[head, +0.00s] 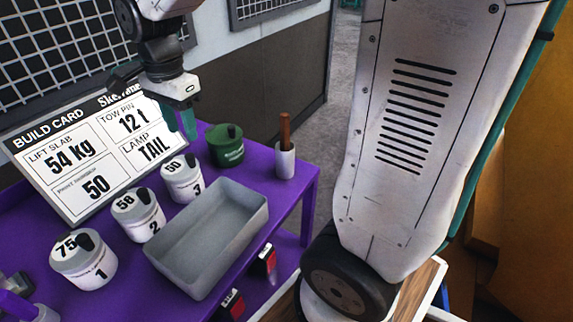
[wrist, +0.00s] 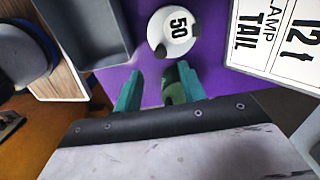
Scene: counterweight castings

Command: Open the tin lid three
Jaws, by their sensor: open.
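Tin three (head: 183,180) is a white tin marked 50 and 3, with a black knob on its lid. It stands on the purple bench with its lid on. In the wrist view the lid (wrist: 172,32), marked 50, is beyond my fingertips, with its dark knob at the near edge. My gripper (head: 181,124) has green fingers and is open and empty, above and behind tin three. In the wrist view its two fingers (wrist: 157,78) are apart, with the green tin partly hidden behind the right finger.
Tin two (head: 138,215) and tin one (head: 83,261) stand to the left. A green tin (head: 226,147) and a cup with a brown handle (head: 285,156) stand to the right. A grey tray (head: 203,245) lies in front. The build card (head: 78,150) leans behind.

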